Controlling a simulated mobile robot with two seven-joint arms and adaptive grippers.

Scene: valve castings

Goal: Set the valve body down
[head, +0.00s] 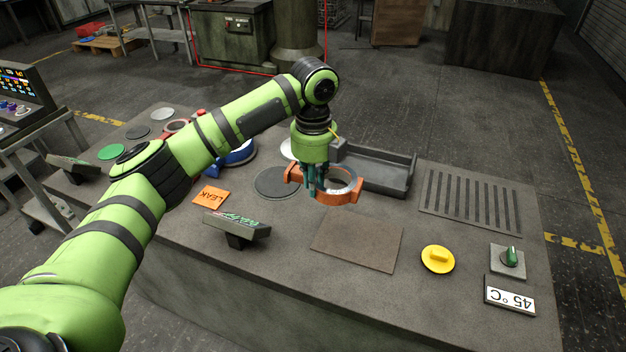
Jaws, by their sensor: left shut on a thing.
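The valve body (342,195) looks like an orange ring-shaped casting with a silvery inner rim and lugs at its sides. My left gripper (318,186) points down from above and is shut on the near left part of its ring. The casting appears to hang a little above the workbench (290,275), behind a flat brown mat (360,244); the exact gap is hard to judge. Part of the ring is hidden by the fingers. My right gripper is not in view.
A grey open tray (376,171) stands just behind the casting. A dark disc (277,182), an orange LEAK tag (210,197) and a small tilted display (237,225) lie to the left. A slotted grate (470,202), yellow knob (437,258) and green switch (511,256) are at right.

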